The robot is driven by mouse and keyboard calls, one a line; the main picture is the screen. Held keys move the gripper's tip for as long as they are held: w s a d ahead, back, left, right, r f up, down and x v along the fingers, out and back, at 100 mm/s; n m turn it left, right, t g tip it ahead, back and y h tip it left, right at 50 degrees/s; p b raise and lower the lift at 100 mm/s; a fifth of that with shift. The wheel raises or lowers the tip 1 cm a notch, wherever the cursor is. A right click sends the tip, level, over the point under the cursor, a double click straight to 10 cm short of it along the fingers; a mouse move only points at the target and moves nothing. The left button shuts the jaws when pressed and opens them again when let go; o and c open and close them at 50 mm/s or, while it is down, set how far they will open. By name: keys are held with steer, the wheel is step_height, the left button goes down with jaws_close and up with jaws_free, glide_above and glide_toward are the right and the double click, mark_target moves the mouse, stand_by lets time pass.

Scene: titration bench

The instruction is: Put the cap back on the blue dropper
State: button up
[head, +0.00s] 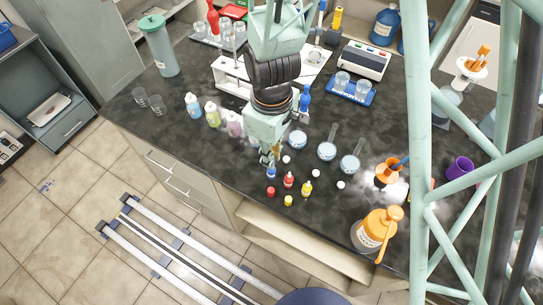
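The blue dropper (271,173) is a small bottle standing near the front edge of the dark bench, left of a red dropper (289,180) and a yellow dropper (306,189). My gripper (269,157) points down just behind and above the blue dropper, close to it in the picture. Its fingers are small and partly covered by my wrist, so whether they are open, shut or holding something is unclear. I cannot make out a separate blue cap. A small red piece (271,191) and a small yellow piece (289,201), perhaps caps, lie in front of the droppers.
Small white round pieces (309,173) lie near the droppers. Flasks (327,151) stand behind to the right, and pastel bottles (212,114) to the left. An orange bottle (374,232) stands at the right front. The bench's front left is mostly clear.

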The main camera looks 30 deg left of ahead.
steer(key=o, duration=1.2)
steer(key=shift+c, duration=0.2)
steer(key=shift+r, duration=0.2)
steer(key=shift+a+r+p, duration=0.1)
steer(key=shift+r+p, duration=1.6)
steer(key=shift+r, duration=1.75)
steer(key=shift+c, duration=0.7)
jaws_close()
steer(key=shift+f+b, duration=2)
steer(key=shift+f, duration=0.7)
